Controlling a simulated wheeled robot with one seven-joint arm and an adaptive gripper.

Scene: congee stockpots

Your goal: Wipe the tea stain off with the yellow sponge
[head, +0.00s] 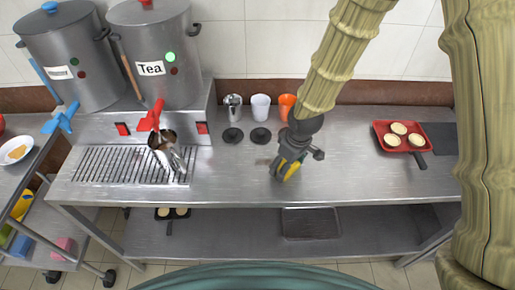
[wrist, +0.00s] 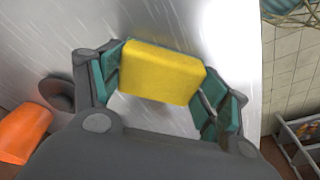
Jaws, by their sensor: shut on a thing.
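My gripper (head: 285,168) is over the middle of the steel counter (head: 345,165), toward its front. It is shut on the yellow sponge (wrist: 160,72), which sits between both fingers in the wrist view. In the head view only a strip of the sponge (head: 292,169) shows past the dark fingers. The sponge is low at the counter, but I cannot tell whether it touches.
Steel and white cups and an orange cup (head: 287,105) stand behind my gripper. Two stockpots, one labelled Tea (head: 160,50), stand at back left above a metal pitcher (head: 163,145) on the drain grate. A red tray (head: 402,137) with round pieces lies right. Counter between is clear.

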